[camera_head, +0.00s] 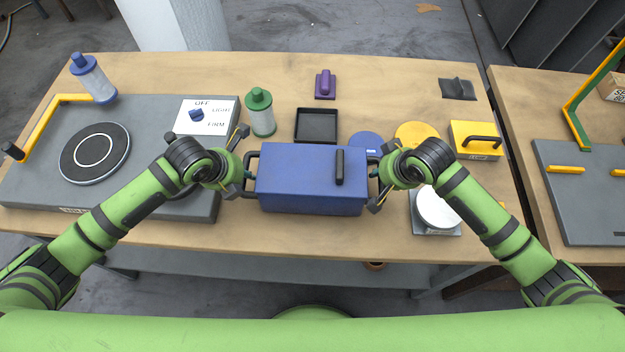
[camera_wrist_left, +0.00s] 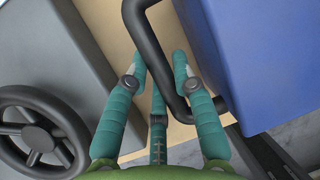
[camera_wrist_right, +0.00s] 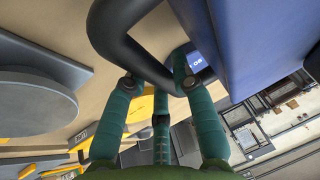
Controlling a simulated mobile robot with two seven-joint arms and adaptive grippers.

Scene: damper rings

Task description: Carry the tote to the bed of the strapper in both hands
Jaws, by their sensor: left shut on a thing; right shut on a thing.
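The blue tote (camera_head: 285,185), a lidded box with a black bar on top, is level in front of me at the middle of the near table. My left gripper (camera_head: 248,175) is shut on its left black handle (camera_wrist_left: 165,75). My right gripper (camera_head: 375,174) is shut on its right black handle (camera_wrist_right: 130,50). I cannot tell whether the tote's underside touches the table. On the right-hand table is a grey bed (camera_head: 592,205) with yellow bars and a yellow-green arch (camera_head: 577,115), which looks like the strapper; its right side is cut off.
Left on the table (camera_head: 240,225) is a grey turntable machine (camera_head: 40,185) with a dial. A green-capped bottle (camera_head: 262,119) and black tray (camera_head: 317,125) stand behind the tote. A white round dish on a scale (camera_head: 437,208) and yellow block (camera_head: 474,140) are right. A gap separates the tables.

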